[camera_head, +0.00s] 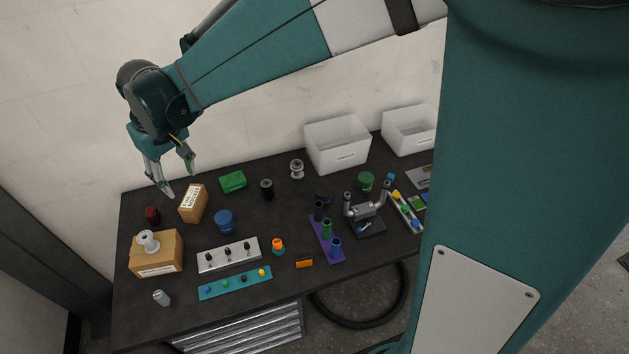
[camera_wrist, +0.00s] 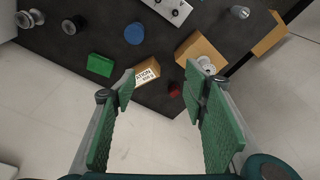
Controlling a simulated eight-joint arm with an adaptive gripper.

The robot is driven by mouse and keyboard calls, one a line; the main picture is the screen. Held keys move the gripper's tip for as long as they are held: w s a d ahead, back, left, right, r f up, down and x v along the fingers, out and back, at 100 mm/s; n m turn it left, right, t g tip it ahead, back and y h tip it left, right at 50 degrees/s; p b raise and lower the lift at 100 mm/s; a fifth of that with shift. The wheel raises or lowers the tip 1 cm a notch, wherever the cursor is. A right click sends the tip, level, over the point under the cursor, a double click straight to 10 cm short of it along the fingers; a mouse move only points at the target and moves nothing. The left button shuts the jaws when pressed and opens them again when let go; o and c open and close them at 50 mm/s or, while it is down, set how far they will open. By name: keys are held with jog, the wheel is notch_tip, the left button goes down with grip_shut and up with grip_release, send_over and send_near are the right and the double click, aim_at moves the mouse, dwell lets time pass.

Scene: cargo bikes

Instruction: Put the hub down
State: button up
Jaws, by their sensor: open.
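My gripper (camera_head: 180,182) is open and empty, raised above the table's far left corner. Its two green-padded fingers also show in the wrist view (camera_wrist: 162,110), with nothing between them. A white hub (camera_head: 148,241) sits on top of a cardboard box (camera_head: 165,257) at the left; it also shows in the wrist view (camera_wrist: 206,65), beyond the right finger. A silver hub (camera_head: 297,168) and a dark hub (camera_head: 266,188) stand upright on the dark table near its back edge. They also appear at the wrist view's upper left, silver (camera_wrist: 36,16) and dark (camera_wrist: 72,25).
Near my gripper are a small labelled box (camera_head: 194,203), a dark red block (camera_head: 152,215) and a green box (camera_head: 233,181). A blue cylinder (camera_head: 224,221) and a switch panel (camera_head: 229,254) lie farther forward. White bins (camera_head: 338,145) stand at the back.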

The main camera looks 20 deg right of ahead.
jog(key=s+d+r+m+t, duration=0.1)
jog(key=s+d+r+m, duration=0.15)
jog(key=s+d, duration=0.45)
jog(key=s+d+r+m+t, duration=0.1)
jog(key=s+d+r+t, duration=0.15)
jog(key=d, duration=0.95)
jog(key=s+d+r+m+t, duration=0.1)
jog(key=s+d+r, duration=0.3)
jog(key=d, duration=0.5)
jog(key=s+d+f+m+t, duration=0.1)
jog(key=s+d+f+m, duration=0.1)
jog(key=s+d, duration=0.5)
jog(key=shift+s+d+f+h, duration=0.25)
jog(key=shift+s+f+h, duration=0.25)
jog(key=shift+s, duration=0.5)
jog(key=shift+f, duration=0.1)
